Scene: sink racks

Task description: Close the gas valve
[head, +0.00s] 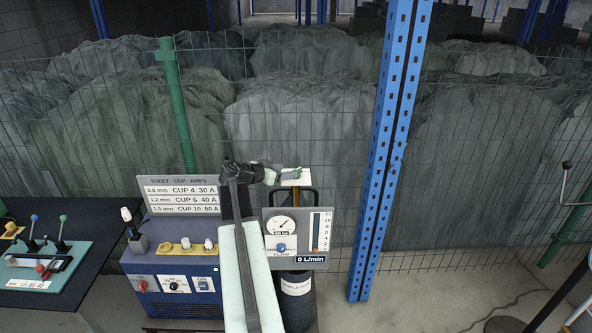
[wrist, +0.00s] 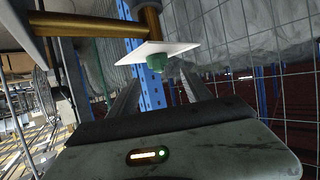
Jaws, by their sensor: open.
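The gas valve shows as a small green knob (wrist: 158,62) beside a white plate (wrist: 160,50) on a brass stem in the wrist view. In the head view the white plate (head: 294,176) stands on top of the dark gas cylinder (head: 296,302), and the knob is mostly hidden by my gripper. My gripper (head: 272,174) is at the height of the plate, just left of it. In the wrist view my gripper (wrist: 162,84) is open, and the knob appears between the fingers near their far ends. I cannot tell whether they touch it. The flow display (head: 268,258) reads 0 L/min.
A gauge panel (head: 298,232) with a blue flow knob (head: 281,249) hangs before the cylinder. A blue welding machine (head: 175,283) with a sign stands left, beside a dark bench (head: 20,215). A blue post (head: 385,150) and wire fence stand behind. Floor at right is partly clear.

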